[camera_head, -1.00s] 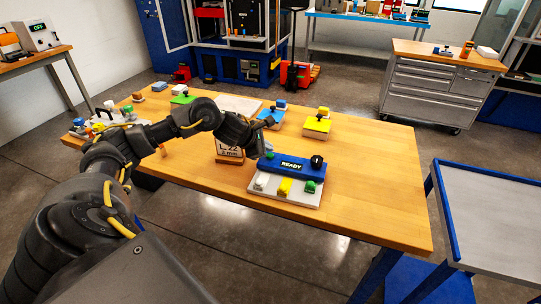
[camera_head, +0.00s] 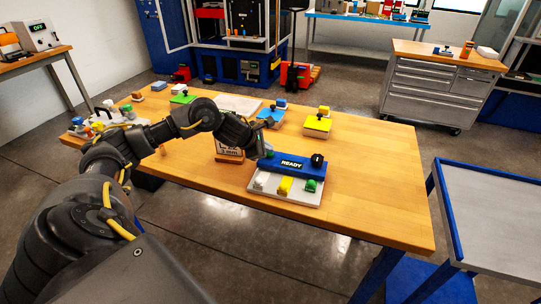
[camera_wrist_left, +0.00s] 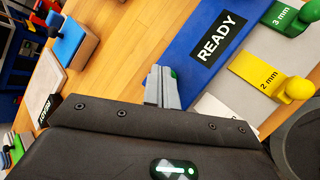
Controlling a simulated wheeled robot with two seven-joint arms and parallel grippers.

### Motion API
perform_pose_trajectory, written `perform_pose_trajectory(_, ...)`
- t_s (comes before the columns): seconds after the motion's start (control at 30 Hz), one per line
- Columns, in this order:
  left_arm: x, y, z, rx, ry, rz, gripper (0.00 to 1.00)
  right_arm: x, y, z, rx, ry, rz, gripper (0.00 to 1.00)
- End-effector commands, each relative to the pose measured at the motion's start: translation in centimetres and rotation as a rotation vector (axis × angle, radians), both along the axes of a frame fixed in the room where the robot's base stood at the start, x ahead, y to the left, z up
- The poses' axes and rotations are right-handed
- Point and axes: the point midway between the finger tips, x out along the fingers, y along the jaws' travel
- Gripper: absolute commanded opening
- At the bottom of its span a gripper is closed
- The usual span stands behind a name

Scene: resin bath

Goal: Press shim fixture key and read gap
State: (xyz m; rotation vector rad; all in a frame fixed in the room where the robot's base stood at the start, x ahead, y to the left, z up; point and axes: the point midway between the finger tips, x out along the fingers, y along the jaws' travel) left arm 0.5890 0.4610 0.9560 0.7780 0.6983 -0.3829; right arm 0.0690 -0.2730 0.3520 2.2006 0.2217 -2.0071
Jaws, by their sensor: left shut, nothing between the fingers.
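The shim fixture (camera_head: 292,166) is a blue bar with a READY display, a black knob at its right end, and a pale base (camera_head: 262,192). The display also reads READY in the wrist view (camera_wrist_left: 219,38). A small green key (camera_head: 269,154) shows at the bar's left end, beside my fingertips. In the wrist view a sliver of green (camera_wrist_left: 174,73) shows at the tips, mostly hidden, so contact cannot be told. My left gripper (camera_head: 262,149) is shut and empty. White, yellow (camera_head: 284,186) and green shim knobs sit along the base. My right gripper is not in view.
A wooden block with a label card (camera_head: 230,155) stands close left of the fixture, partly hidden by my left gripper. Blue (camera_head: 270,117) and yellow (camera_head: 317,125) blocks stand behind. The table's right part (camera_head: 385,190) is clear. A grey-topped cart (camera_head: 495,220) stands right.

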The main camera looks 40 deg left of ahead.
Motion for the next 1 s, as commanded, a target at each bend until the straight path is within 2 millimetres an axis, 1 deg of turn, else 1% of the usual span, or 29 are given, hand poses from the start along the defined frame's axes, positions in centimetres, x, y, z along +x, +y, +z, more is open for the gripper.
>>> perform_pose_trajectory(0.27,0.01,0.01,0.01,0.001,0.0,-0.001,0.0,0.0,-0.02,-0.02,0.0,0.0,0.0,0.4)
perform_pose_trajectory(1.0,0.0,0.01,-0.79,0.001,0.0,-0.001,0.0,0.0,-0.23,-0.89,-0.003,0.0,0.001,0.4)
